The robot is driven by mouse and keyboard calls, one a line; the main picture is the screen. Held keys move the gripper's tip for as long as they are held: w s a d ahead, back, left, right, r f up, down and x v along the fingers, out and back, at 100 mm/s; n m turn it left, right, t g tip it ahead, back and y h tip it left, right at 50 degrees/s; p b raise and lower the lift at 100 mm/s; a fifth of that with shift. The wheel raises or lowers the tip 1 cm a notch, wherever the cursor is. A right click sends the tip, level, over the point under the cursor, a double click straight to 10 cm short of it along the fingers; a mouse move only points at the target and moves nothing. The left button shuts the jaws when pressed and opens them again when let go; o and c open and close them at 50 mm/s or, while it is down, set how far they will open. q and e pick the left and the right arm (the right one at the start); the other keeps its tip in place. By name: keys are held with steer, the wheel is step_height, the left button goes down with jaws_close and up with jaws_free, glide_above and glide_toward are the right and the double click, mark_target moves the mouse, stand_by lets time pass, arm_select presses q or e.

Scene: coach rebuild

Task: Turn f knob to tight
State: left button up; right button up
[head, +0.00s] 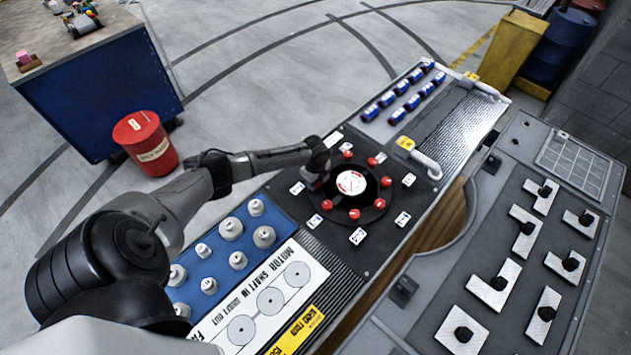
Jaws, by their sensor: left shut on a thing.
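A round black disc (376,203) with a white and red centre dial (351,182) is set in the dark panel. Several red knobs, such as one at the front (354,213) and one on the right (386,181), stand around the dial. White cards (402,219) lie around the ring; their letters are too small to read, so I cannot tell which knob is f. My left gripper (313,180) reaches in over the ring's left edge and is shut on a knob there, which it mostly hides. My right gripper is not in view.
Grey stepped parts (228,228) on a blue board lie below my left arm. A right-hand panel holds several metal plates with black knobs (527,228). A red drum (146,143) stands on the floor.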

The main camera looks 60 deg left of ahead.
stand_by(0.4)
arm_select(q)
steer(key=o, duration=0.9)
steer(key=shift+r, duration=0.1)
steer(key=shift+r, duration=0.3)
step_height(320, 180, up, 13)
steer(key=shift+r+p, duration=0.1)
steer(key=shift+p, duration=0.35)
